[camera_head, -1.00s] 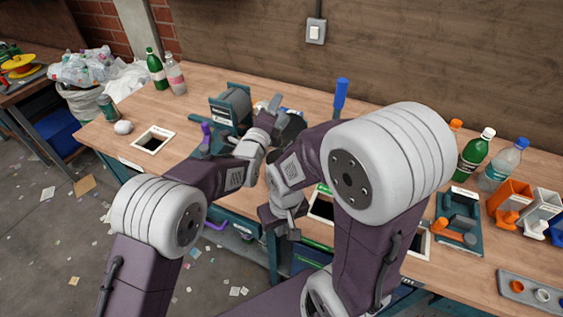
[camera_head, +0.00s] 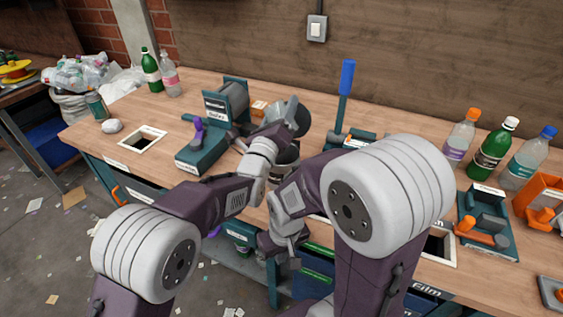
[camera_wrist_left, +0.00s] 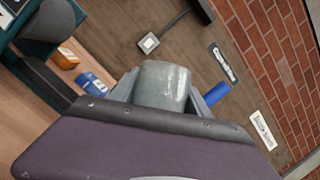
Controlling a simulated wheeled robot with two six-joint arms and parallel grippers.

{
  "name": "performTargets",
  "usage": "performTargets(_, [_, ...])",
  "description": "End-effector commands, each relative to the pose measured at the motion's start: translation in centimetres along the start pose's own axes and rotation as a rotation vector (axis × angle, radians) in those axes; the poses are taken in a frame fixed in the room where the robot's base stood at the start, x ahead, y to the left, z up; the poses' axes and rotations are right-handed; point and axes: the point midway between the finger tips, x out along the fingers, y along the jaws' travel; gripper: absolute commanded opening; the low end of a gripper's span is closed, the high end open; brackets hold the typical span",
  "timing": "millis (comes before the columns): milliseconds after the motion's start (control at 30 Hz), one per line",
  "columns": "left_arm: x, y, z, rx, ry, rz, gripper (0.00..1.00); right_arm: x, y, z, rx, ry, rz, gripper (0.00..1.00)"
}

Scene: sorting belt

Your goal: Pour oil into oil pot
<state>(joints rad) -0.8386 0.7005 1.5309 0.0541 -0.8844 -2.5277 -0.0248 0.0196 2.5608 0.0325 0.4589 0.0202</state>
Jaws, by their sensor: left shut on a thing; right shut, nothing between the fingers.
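My left gripper (camera_head: 295,117) is shut on a grey metal-looking cup (camera_head: 274,113), held above the bench. The cup also shows between the fingers in the left wrist view (camera_wrist_left: 163,85). Its contents cannot be seen. A dark rounded vessel (camera_head: 284,155) shows just below the cup, partly hidden by my left wrist; I cannot tell for certain whether it is the oil pot. My right gripper (camera_head: 283,245) is shut and empty, low at the bench's front edge. No flow of oil is visible.
A teal machine (camera_head: 225,105) with a purple lever stands left of the cup. A tall blue-handled lever (camera_head: 346,80) rises to the right. Several bottles (camera_head: 492,150) stand at the right.

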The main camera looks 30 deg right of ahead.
Motion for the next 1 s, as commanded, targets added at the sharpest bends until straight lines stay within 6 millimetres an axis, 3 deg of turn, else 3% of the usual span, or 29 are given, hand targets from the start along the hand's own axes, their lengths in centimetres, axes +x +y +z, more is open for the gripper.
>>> performTargets(767, [0.0, -0.1, 0.1, -0.004, 0.000, 0.003, 0.13, -0.3, 0.0, -0.1, 0.000, 0.002, 0.000, 0.00])
performTargets(833, [0.4, -0.4, 1.0, -0.040, 0.007, 0.020, 0.13, -2.2, 0.0, -0.2, 0.000, 0.001, 0.000, 0.00])
performTargets(900, [1.2, -1.2, 3.3, -0.151, 0.023, 0.066, 0.13, -6.5, -0.1, -0.7, 0.000, 0.001, 0.000, 0.00])
performTargets(1000, [1.4, -0.6, 3.5, -0.274, 0.043, 0.116, 0.13, -8.5, -0.2, -1.0, 0.000, 0.004, 0.000, 0.00])
